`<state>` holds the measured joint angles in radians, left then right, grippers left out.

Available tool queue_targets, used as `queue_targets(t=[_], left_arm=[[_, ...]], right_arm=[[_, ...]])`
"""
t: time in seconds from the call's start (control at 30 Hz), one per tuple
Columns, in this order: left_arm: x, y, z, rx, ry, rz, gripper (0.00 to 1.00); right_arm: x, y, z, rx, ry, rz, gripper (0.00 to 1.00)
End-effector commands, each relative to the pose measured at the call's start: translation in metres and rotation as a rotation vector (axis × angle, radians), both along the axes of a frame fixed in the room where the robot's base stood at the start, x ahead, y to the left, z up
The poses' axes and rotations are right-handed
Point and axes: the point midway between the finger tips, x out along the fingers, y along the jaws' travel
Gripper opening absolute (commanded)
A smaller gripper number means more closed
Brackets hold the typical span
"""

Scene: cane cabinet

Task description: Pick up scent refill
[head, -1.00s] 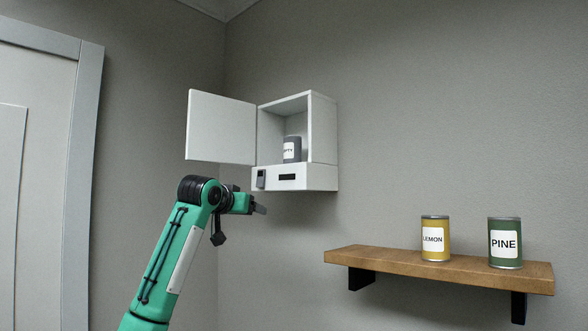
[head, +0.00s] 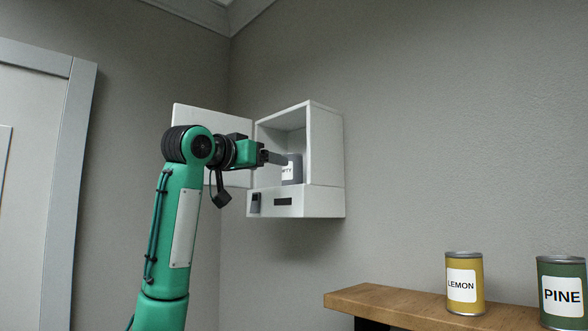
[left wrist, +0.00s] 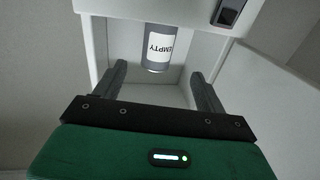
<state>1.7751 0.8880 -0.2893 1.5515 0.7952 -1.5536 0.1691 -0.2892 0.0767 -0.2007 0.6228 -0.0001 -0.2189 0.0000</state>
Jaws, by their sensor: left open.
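A grey can labelled EMPTY (head: 292,171) stands upright in the open white wall cabinet (head: 325,150). My left gripper (head: 283,158) is at the cabinet's opening, in front of the can, and partly covers it in the head view. In the left wrist view the gripper's fingers (left wrist: 160,78) are open and apart, with the EMPTY can (left wrist: 160,48) lying ahead between their tips, not clasped. A yellow can labelled LEMON (head: 464,283) and a green can labelled PINE (head: 562,290) stand upright on the wooden shelf (head: 390,304). My right gripper is not in view.
The cabinet's door (head: 205,117) is swung open to the left, behind my left arm. The cabinet's lower front has a dark slot and a small dark grey piece (head: 255,203). The wall between cabinet and shelf is clear.

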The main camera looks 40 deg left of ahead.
Motion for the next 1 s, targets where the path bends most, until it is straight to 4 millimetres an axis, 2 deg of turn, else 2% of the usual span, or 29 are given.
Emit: queue_targets(t=[0.03, 0.1, 0.2, 0.37, 0.5, 0.57, 0.8, 1.0], left_arm=[[0.013, 0.001, 0.003, -0.001, 0.006, 0.000, 0.73], [0.026, 0.002, 0.002, 0.000, 0.006, 0.000, 0.73], [0.040, 0.004, 0.002, 0.000, 0.004, -0.001, 0.73], [0.050, 0.005, 0.001, 0.001, 0.003, -0.001, 0.73], [0.062, 0.005, 0.004, 0.001, 0.004, 0.000, 0.73], [0.071, 0.005, 0.005, 0.000, 0.005, 0.000, 0.73], [0.099, 0.008, 0.004, 0.000, 0.004, 0.001, 0.73], [0.101, 0.008, 0.002, 0.000, 0.001, 0.001, 0.73]], right_arm=[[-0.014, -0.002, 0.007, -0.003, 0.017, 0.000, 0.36], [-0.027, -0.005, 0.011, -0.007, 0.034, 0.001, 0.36], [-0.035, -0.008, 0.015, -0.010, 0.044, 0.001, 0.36], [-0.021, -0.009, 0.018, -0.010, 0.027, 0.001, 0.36], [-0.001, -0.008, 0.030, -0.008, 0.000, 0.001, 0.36], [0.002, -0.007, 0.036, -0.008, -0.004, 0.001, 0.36], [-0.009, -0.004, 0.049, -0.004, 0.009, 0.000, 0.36], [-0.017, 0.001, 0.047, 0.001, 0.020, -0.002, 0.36]])
